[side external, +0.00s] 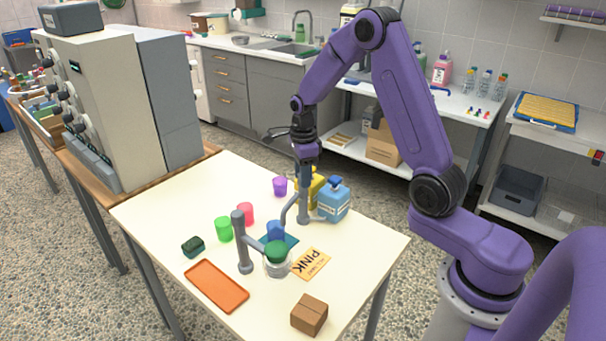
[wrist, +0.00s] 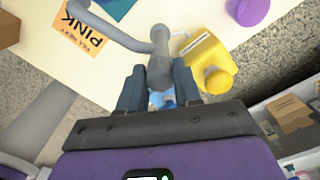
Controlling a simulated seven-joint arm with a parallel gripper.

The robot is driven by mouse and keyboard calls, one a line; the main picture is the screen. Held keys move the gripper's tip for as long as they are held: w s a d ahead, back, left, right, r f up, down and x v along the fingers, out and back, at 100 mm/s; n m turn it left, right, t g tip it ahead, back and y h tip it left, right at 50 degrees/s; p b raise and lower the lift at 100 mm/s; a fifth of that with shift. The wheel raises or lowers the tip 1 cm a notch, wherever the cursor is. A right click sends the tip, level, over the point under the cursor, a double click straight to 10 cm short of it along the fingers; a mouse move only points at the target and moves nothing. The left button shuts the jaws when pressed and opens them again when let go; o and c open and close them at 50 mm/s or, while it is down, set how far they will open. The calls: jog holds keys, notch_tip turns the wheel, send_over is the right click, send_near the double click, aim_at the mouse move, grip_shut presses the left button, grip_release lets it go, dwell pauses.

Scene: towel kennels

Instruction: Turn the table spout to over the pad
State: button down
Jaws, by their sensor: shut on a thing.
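The grey table spout (side external: 303,205) stands on the white table, its bent tube reaching left toward the teal pad (side external: 291,241). In the wrist view the spout (wrist: 110,37) runs to the upper left, between the pad (wrist: 118,6) and the orange card. The outlet is out of that view, and I cannot tell if it is over the pad. A blue cup (side external: 275,230) stands at the pad. My gripper (side external: 306,178) points down above the spout's post. In the wrist view my gripper (wrist: 159,85) is shut on a grey part of the spout.
A yellow bottle (wrist: 207,55) and a blue bottle (side external: 333,203) stand close by the spout. Several coloured cups stand left.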

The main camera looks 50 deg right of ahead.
jog(key=shift+m, duration=1.2)
jog(key=c, duration=0.8)
grip_release()
jog(key=shift+r, duration=0.1)
notch_tip(320, 180, up, 17)
jog(key=shift+r, duration=0.15)
